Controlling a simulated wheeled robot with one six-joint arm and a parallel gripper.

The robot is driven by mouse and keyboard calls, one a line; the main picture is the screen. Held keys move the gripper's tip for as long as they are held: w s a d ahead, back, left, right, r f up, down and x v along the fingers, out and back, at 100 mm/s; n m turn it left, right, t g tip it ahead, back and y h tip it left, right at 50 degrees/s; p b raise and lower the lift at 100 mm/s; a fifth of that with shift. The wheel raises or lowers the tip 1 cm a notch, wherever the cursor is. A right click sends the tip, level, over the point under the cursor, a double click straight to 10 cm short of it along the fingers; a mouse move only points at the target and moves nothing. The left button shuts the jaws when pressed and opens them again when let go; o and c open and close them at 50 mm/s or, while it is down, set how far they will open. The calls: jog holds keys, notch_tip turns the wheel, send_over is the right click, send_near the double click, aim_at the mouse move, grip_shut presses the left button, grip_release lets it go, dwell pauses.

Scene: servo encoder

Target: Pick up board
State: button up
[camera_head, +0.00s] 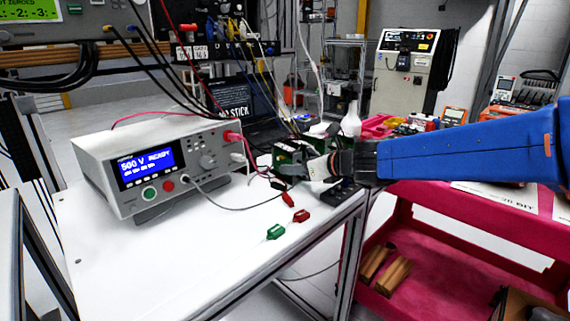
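A dark green piece that looks like the board (288,150) is at the right rear part of the white table, beside the tester. My blue arm reaches in from the right, and my gripper (292,170) is at the board, its end overlapping it in the picture. The fingers are small and dark against the board and cables. I cannot tell whether they are around the board or only beside it.
A grey tester (165,165) with a lit blue screen stands on the white table (215,240). A green clip (275,232) and a red clip (301,215) lie near the table's right edge. Cables run around the board. A red cart (440,235) stands to the right.

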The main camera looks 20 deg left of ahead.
jog(key=shift+w+a+f, duration=0.1)
jog(key=shift+w+a, duration=0.05)
jog(key=shift+a, duration=0.05)
jog(key=shift+c, duration=0.5)
jog(key=c, duration=0.9)
jog(key=shift+c, duration=0.2)
notch_tip(320, 180, up, 28)
